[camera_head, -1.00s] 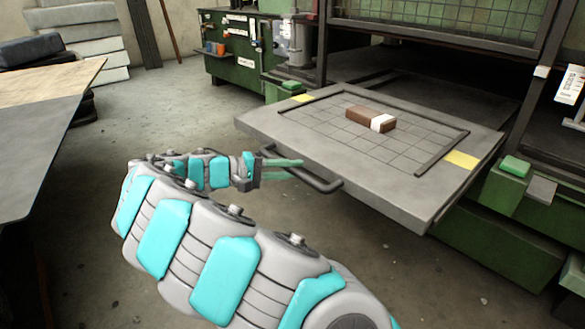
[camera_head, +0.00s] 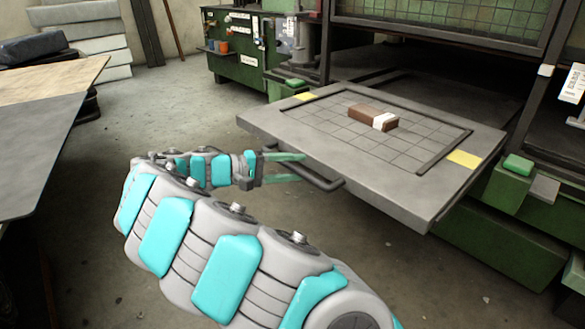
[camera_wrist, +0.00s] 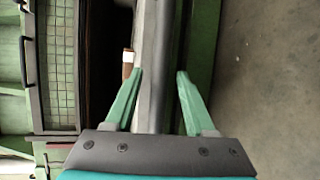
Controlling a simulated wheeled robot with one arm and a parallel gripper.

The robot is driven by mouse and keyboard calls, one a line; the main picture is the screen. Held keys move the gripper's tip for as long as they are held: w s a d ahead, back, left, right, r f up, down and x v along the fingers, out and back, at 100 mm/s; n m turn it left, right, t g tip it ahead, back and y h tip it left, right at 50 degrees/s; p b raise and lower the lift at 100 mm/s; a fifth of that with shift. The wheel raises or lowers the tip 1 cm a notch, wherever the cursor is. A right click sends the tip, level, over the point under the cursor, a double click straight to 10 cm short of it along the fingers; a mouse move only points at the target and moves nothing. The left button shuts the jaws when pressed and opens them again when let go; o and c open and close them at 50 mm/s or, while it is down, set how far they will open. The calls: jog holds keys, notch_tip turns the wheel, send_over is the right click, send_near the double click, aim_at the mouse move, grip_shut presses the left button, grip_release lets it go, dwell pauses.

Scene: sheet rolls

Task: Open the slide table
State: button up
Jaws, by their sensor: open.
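The slide table (camera_head: 400,190) is a grey plate with a grid on top. In the head view it juts out of the green press toward me. A dark bar handle (camera_head: 322,184) runs along its front edge. My gripper (camera_head: 303,167) is open at the handle, with one green finger above the bar and one below. In the wrist view my gripper (camera_wrist: 160,74) has its fingers apart, on either side of a dark bar, which looks like the handle (camera_wrist: 160,112). I cannot tell whether either finger touches it.
A brown block with a white band (camera_head: 373,116) lies on the slide table. The press's green base (camera_head: 500,245) is below right. A grey-topped bench (camera_head: 35,145) stands at the left. The floor (camera_head: 185,90) between bench and press is clear.

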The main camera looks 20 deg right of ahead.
jog(key=shift+a, duration=0.1)
jog(key=a, duration=0.4)
jog(key=a+r, duration=0.1)
jog(key=a, duration=0.1)
jog(key=shift+w+a+r+p, duration=0.1)
jog(key=shift+w+a+p, duration=0.15)
jog(key=shift+p, duration=0.15)
jog(key=shift+a+r, duration=0.1)
jog(key=shift+a, duration=0.35)
